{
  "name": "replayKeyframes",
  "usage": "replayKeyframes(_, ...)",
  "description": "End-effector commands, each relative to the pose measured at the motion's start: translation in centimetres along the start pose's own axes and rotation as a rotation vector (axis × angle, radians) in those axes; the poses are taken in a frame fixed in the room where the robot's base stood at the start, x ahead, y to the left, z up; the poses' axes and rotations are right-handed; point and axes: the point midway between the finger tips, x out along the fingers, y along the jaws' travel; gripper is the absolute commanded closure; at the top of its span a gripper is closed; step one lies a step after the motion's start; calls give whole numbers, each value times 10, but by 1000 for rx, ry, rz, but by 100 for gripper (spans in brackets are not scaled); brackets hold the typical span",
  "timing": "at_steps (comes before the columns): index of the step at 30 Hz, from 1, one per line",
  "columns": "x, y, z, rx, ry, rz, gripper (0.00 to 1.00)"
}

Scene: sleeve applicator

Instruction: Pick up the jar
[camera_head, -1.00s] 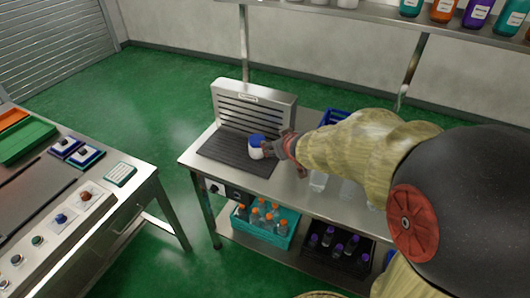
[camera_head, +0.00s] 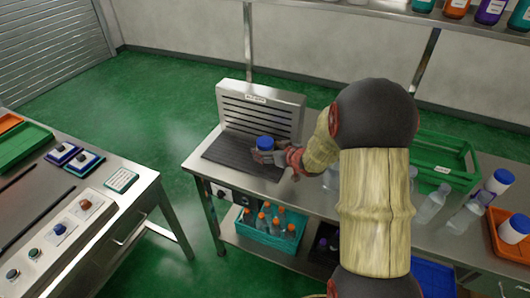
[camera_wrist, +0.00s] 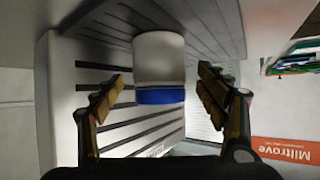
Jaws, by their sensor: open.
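The jar is white with a blue lid (camera_head: 265,143). It stands on the dark ribbed mat (camera_head: 226,151) in front of a slotted metal panel. My gripper (camera_head: 272,157) is at the jar from the right and hides most of its white body in the head view. In the wrist view the jar (camera_wrist: 160,62) appears upside down, between the two spread fingers of my gripper (camera_wrist: 161,80). Gaps show between the jar and both fingers, so the gripper is open and not holding it.
The slotted panel (camera_head: 262,105) rises close behind the jar. Clear bottles (camera_head: 432,206) and a green crate (camera_head: 440,158) stand right on the bench. Teal and black bins sit on the lower shelf. A control table (camera_head: 130,207) stands left across a gap.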

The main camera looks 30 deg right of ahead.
Motion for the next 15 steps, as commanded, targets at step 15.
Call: replayKeyframes(15, 27, 1, -1, 0, 0, 1, 32)
